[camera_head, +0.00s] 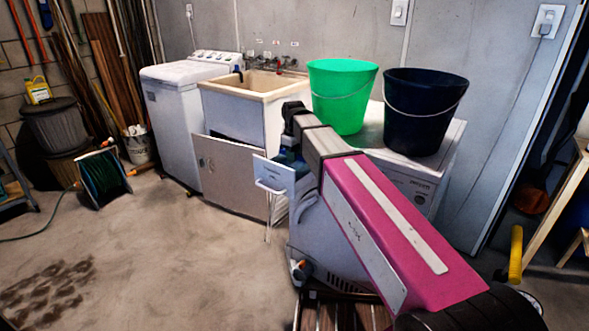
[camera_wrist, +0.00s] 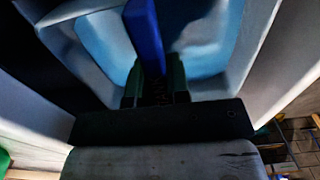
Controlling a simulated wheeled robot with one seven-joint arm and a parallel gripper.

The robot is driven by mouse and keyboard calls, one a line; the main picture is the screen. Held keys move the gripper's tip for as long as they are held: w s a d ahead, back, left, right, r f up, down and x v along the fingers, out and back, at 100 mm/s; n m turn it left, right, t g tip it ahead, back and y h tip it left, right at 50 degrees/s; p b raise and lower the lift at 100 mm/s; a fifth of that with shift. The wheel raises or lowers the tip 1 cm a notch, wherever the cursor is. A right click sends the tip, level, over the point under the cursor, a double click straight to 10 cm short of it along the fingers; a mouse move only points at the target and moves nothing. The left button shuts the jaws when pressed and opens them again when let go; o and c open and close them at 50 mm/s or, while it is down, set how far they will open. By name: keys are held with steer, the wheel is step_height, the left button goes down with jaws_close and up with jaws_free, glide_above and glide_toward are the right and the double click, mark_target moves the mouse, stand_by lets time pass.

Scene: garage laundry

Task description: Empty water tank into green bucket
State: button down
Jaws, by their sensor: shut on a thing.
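The green bucket (camera_head: 342,100) stands upright on a white front-panelled machine (camera_head: 415,185) in the head view, beyond my arm. My gripper (camera_head: 289,157) is in front of and below it, to its left. In the wrist view, my gripper (camera_wrist: 154,88) is shut on a blue bar that rises between its fingers. The bar appears to belong to the water tank (camera_wrist: 215,85), a pale box with a light-blue inside. In the head view the water tank (camera_head: 272,175) shows as a white front panel with a handle. Whether it holds water is not visible.
A dark blue bucket (camera_head: 425,115) stands right of the green one. A grey vented appliance (camera_head: 335,245) stands below my arm. Behind are a sink (camera_head: 255,85) on a cabinet and a washing machine (camera_head: 180,90). A hose reel (camera_head: 103,172) sits left.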

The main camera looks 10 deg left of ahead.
steer(key=shift+s+a+r, duration=0.2)
steer(key=shift+s+a, duration=0.1)
steer(key=shift+s, duration=0.25)
steer(key=shift+r, duration=0.15)
step_height(320, 180, up, 13)
stand_by(2.4)
stand_by(0.3)
